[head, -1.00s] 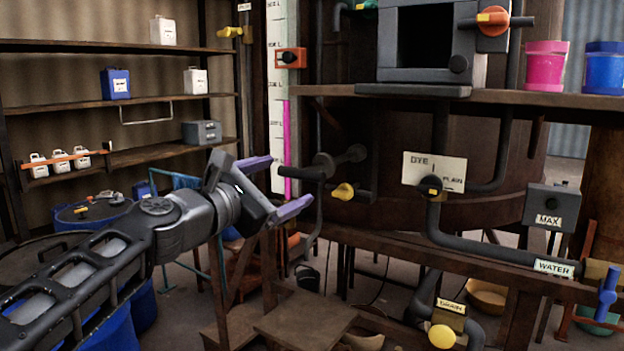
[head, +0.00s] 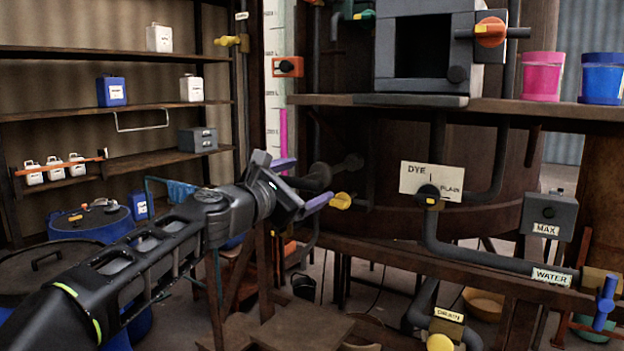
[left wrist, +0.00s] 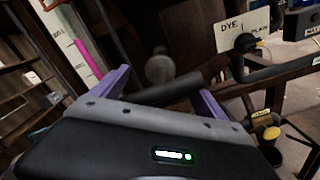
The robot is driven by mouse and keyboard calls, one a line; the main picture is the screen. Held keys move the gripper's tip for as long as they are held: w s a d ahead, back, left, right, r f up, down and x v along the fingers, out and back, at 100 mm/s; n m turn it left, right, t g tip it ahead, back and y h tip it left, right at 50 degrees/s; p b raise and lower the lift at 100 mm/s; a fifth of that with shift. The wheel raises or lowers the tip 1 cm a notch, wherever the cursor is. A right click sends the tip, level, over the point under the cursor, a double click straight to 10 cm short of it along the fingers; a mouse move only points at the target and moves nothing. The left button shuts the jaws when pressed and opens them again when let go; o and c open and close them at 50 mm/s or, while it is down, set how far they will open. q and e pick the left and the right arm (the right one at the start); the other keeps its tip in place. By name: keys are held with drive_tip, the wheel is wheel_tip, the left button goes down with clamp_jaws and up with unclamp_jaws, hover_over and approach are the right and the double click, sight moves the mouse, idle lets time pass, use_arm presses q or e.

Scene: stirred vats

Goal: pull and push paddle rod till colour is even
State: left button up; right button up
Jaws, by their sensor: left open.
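The dark paddle rod (head: 318,177) sticks out of the brown vat (head: 390,140) from a round collar at its back end. My left gripper (head: 300,185) is open at the near end of the rod, its two purple fingers on either side of it. In the left wrist view the dark bar of the rod (left wrist: 168,89) lies between the open fingers (left wrist: 163,95). I cannot tell whether they touch it. The gripper hides part of the near end. A sight gauge (head: 276,90) holds a magenta column (head: 283,128). My right gripper is out of view.
A yellow-tipped valve (head: 341,200) sits close to the lower finger. A DYE/PLAIN plate (head: 432,179), a MAX box (head: 548,214) and pipes are at right. Pink (head: 541,77) and blue (head: 603,78) buckets stand on the upper ledge. Shelves with jugs are at left.

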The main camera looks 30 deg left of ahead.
sight(312, 178)
use_arm(q)
drive_tip(key=shift+w, duration=1.5)
drive_tip(key=shift+c, duration=0.3)
clamp_jaws()
